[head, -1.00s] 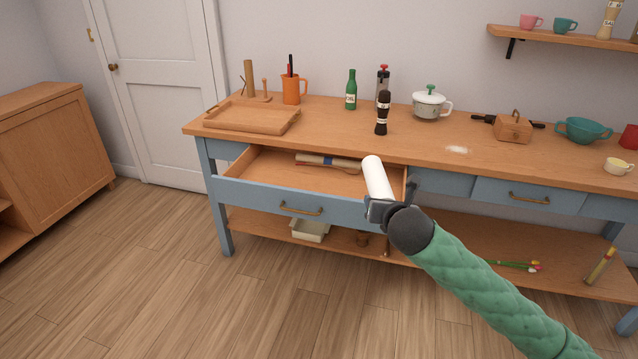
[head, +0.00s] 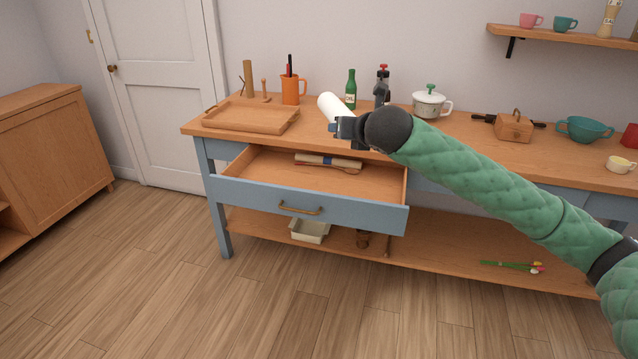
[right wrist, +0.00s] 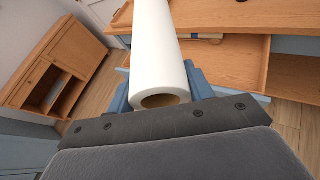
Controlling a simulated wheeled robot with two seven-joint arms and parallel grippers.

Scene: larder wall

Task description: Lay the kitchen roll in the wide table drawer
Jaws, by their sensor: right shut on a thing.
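The white kitchen roll (head: 334,106) is held in my right gripper (head: 346,127), above the table's front edge and over the open drawer in the head view. In the right wrist view the roll (right wrist: 158,50) points away from me between the blue fingers (right wrist: 160,92), its hollow end facing me. The wide table drawer (head: 290,203) is pulled open. At its back lie a rolled thing with a blue band (head: 328,161) and a wooden utensil; its front and middle floor are bare. My left gripper is not in view.
On the table stand a wooden tray (head: 252,118), an orange jug (head: 292,91), a green bottle (head: 351,88) and a lidded pot (head: 429,104).

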